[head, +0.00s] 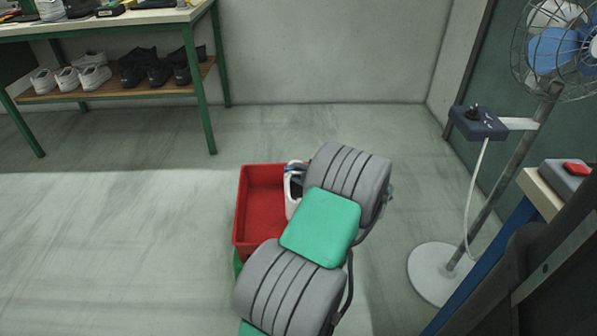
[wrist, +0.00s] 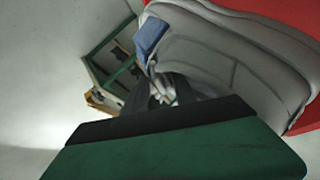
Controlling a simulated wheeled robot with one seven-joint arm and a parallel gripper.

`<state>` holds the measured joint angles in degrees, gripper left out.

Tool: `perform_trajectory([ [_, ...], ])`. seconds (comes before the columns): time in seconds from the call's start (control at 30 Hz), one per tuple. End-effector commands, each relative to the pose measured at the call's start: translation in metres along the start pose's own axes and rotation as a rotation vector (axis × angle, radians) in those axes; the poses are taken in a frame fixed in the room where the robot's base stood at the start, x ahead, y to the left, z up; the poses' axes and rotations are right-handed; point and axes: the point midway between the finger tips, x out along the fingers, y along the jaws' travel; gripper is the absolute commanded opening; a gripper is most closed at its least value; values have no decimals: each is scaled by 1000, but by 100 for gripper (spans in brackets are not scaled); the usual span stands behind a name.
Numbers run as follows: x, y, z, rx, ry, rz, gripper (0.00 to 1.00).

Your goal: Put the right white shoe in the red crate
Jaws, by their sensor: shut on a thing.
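The red crate (head: 265,205) stands on the floor near the middle of the head view, its right part hidden by my arm. A white shoe (head: 292,190) shows at the crate's right side, partly hidden by my arm. In the wrist view the shoe (wrist: 225,60) is large and close, with a blue patch at its edge, and the crate's red (wrist: 290,12) shows beyond it. My gripper (wrist: 165,98) is shut on the shoe; its fingertips are hard to make out. I cannot tell whether the shoe touches the crate.
Something green (head: 237,262) shows under the crate. A bench with a lower shelf (head: 130,95) holds several white and black shoes at the back left. A fan on a stand (head: 440,272) and a table corner (head: 540,195) are at the right. The floor to the left is clear.

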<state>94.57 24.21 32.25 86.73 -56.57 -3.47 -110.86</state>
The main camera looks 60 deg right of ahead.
Motion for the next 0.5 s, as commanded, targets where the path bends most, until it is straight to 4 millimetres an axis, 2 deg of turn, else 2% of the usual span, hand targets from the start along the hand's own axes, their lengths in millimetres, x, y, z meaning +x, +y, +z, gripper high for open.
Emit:
perform_trajectory([
  [0.5,26,-52,26,-2,0,2,0],
])
